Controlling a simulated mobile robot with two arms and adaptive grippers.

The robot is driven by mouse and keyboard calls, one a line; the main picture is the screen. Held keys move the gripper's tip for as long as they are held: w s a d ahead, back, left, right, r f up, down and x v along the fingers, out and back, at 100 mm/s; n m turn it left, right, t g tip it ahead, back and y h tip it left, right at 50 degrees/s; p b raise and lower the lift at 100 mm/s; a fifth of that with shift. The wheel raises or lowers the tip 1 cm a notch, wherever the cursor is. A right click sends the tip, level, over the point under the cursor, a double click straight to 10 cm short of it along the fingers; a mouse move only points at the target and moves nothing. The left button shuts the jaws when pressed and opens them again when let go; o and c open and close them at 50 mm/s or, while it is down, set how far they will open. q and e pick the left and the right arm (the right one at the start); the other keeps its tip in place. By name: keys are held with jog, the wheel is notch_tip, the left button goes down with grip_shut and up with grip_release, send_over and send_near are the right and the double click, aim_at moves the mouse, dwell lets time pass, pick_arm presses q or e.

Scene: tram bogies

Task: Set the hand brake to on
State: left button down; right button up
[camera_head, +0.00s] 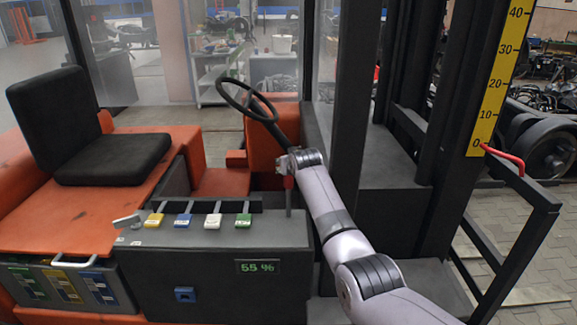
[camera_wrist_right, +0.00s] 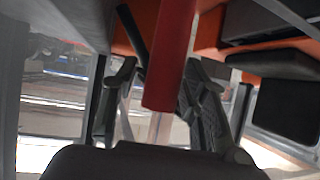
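The hand brake is a lever with a red grip (camera_head: 288,183) on a dark stem, standing roughly upright at the right end of the grey console (camera_head: 215,240). My right arm reaches to it from the lower right. In the right wrist view my right gripper (camera_wrist_right: 162,95) has its two dark fingers apart, one on each side of the red grip (camera_wrist_right: 170,55). A gap shows on the left of the grip; whether the right finger touches it I cannot tell. In the head view the fingers are mostly hidden at the wrist. My left gripper is not in view.
The steering wheel (camera_head: 247,99) is just behind my right wrist. Several coloured levers (camera_head: 199,219) line the console to the left. The black seat (camera_head: 90,130) is at the left.

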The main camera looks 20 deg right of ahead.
jog(key=shift+o, duration=0.2)
jog(key=shift+s+a, duration=0.1)
jog(key=d+v, duration=0.1)
jog(key=v, duration=1.1)
jog(key=shift+a, duration=0.45)
